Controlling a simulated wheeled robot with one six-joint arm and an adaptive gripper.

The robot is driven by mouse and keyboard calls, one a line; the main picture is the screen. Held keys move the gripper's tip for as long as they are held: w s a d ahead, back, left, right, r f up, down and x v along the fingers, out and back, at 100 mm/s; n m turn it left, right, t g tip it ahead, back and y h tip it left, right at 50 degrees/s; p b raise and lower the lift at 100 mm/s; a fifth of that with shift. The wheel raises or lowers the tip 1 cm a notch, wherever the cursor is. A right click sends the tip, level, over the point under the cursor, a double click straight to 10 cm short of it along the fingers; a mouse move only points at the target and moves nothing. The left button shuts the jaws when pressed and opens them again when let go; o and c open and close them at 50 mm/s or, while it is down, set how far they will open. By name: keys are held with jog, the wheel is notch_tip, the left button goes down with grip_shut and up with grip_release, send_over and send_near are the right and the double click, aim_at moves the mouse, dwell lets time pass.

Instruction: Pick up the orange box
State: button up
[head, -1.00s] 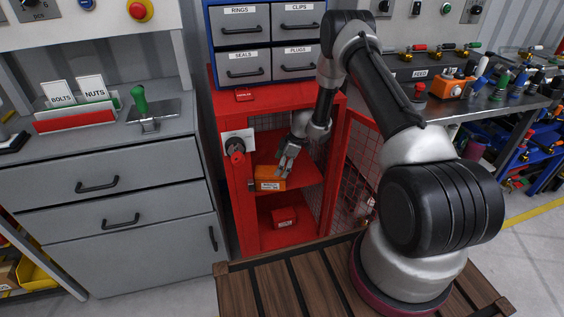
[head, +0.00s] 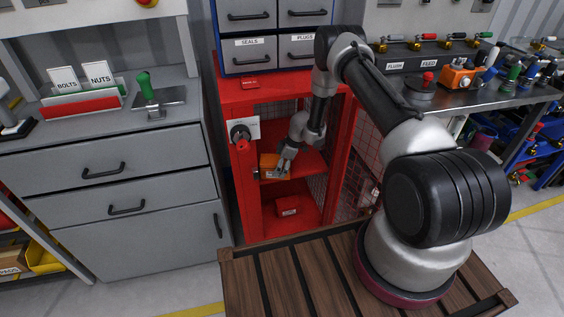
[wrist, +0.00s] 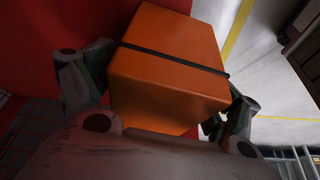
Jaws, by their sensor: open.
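The orange box (head: 268,160) sits on the middle shelf inside the red cabinet. In the wrist view the orange box (wrist: 168,65) has a dark band across it and fills the middle of the picture. My gripper (head: 276,172) is inside the cabinet at the box, in front of part of it. In the wrist view my gripper (wrist: 160,95) is open, with one finger on each side of the near part of the box. I cannot tell whether the fingers touch it. The lower near end of the box is partly hidden by my gripper's body.
The red cabinet (head: 240,205) stands open, its mesh door (head: 368,160) swung to the right. A red box (head: 287,205) lies on its floor. Grey drawers (head: 110,170) stand left; a workbench (head: 465,100) stands right.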

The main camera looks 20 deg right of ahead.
jog(key=c, duration=1.2)
jog(key=shift+c, duration=0.3)
jog(key=shift+s+d+f, duration=0.1)
jog(key=shift+s+d, duration=0.05)
jog(key=shift+s, duration=0.35)
jog(key=shift+s+d, duration=0.3)
jog(key=shift+s, duration=0.3)
jog(key=o, duration=1.4)
jog(key=shift+o, duration=0.2)
jog(key=shift+w, duration=0.1)
